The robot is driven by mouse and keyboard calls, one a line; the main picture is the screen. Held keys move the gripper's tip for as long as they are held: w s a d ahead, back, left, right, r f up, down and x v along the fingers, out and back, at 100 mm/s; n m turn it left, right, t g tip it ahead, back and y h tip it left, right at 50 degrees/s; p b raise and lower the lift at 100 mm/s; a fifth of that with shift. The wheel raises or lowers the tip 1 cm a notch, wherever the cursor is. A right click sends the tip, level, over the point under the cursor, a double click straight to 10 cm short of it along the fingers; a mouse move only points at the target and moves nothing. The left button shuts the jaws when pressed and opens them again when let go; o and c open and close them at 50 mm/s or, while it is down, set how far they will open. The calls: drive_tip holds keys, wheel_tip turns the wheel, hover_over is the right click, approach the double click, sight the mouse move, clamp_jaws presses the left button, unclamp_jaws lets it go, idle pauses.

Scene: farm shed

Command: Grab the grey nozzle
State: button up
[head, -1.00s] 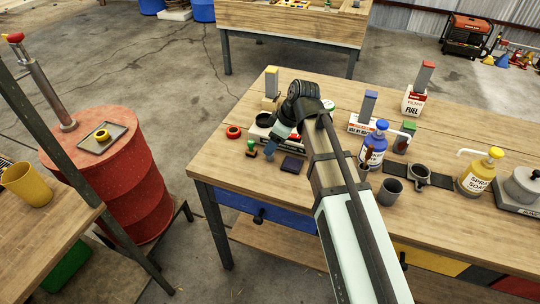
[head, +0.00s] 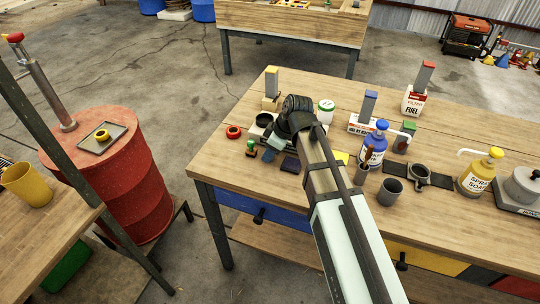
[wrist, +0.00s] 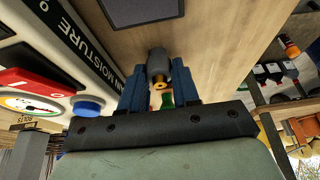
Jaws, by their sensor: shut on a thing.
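In the wrist view a small grey nozzle (wrist: 158,66) with a brass-coloured end sits between the two blue fingers of my gripper (wrist: 159,82), which is shut on it. In the head view my gripper (head: 271,153) is low over the left part of the wooden workbench (head: 220,165). My arm hides most of the grip there, and I cannot make out the nozzle in that view.
A moisture meter (wrist: 62,62) stands close on the left in the wrist view. A green-topped stamp (head: 251,148), a dark pad (head: 290,164) and a red ring (head: 233,131) are near my gripper. A green-lidded jar (head: 326,113) and a blue pump bottle (head: 373,149) stand to the right.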

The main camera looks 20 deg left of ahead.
drive_tip(key=c, duration=0.5)
drive_tip(key=shift+o, duration=0.2)
